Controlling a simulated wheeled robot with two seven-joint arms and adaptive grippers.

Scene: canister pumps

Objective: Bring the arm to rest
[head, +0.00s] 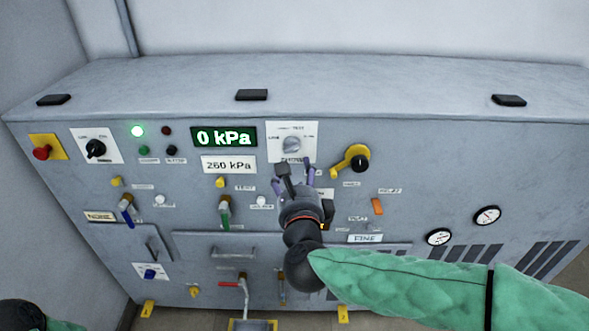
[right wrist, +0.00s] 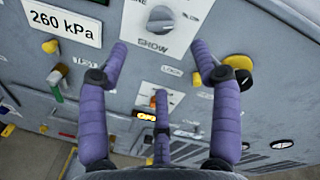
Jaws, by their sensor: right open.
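My right arm, in a green sleeve, reaches in from the right in the head view. Its gripper (head: 296,172) is in front of the panel, just below a grey rotary knob (head: 291,144) on a white plate. In the right wrist view the purple fingers of the gripper (right wrist: 161,58) are spread, with nothing between them. The knob (right wrist: 160,19) shows beyond the fingertips, apart from them. Of my left arm only a dark joint and a bit of green sleeve show at the lower left; its gripper is not seen.
The grey panel (head: 340,220) carries a lit display (head: 224,137) reading 0 kPa and a plate (head: 228,164) reading 260 kPa. A yellow-handled knob (head: 357,160) is right of the gripper. A red-handled lever (head: 243,290) and a drawer-like handle (head: 234,252) are below.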

